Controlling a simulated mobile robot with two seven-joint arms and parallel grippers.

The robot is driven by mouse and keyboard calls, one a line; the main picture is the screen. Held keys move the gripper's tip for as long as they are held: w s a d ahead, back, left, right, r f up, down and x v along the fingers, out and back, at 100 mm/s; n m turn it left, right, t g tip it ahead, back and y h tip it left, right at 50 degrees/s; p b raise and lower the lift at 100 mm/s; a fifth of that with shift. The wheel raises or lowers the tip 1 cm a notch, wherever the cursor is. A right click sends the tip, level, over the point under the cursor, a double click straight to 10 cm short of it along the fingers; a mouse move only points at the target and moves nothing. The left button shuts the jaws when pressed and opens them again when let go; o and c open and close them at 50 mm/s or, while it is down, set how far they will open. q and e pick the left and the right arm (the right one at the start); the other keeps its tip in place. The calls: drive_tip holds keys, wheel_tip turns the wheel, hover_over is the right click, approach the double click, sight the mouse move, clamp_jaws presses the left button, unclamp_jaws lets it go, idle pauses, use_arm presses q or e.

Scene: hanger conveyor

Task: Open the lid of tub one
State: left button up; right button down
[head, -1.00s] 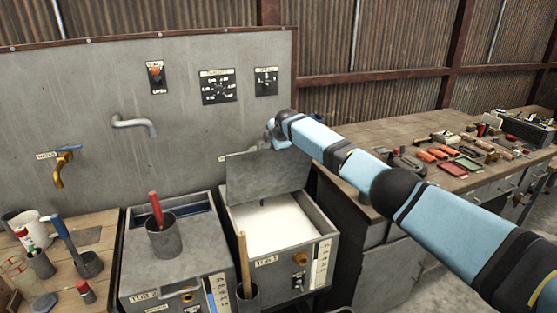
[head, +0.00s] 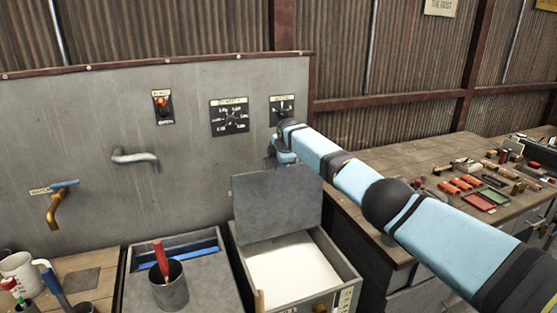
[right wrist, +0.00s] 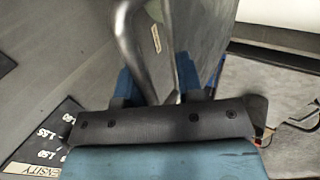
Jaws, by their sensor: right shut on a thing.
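Tub one (head: 346,297) is a grey metal box with white contents, low in the middle of the head view. Its flat grey lid (head: 277,204) is raised and stands steeply at the tub's back edge. My right gripper (head: 283,158) is at the lid's top edge. In the right wrist view, my right gripper (right wrist: 158,75) has a curved metal bar (right wrist: 131,42) between its blue fingers and is shut on it; it appears to be the lid's handle. The exact contact is hard to see. My left gripper is not in view.
A grey wall panel with a spout (head: 135,158), a brass tap (head: 55,208) and dials (head: 229,117) stands behind the tubs. Left of tub one is another tub with a cup (head: 170,290) on top. A cluttered wooden bench (head: 380,160) stands at the right.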

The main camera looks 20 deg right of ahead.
drive_tip(key=shift+s+f, duration=0.15)
drive_tip(key=shift+f, duration=0.25)
drive_tip(key=c, duration=1.2)
unclamp_jaws()
drive_tip(key=shift+o, duration=0.2)
drive_tip(key=shift+w+f, duration=0.1)
drive_tip(key=shift+w, duration=0.15)
drive_tip(key=shift+s+r, duration=0.2)
drive_tip(key=shift+r, duration=0.4)
drive_tip(key=b+v, duration=0.1)
drive_tip(key=v, duration=1.1)
drive_tip(key=shift+s+r, duration=0.2)
drive_tip(key=shift+r, duration=0.1)
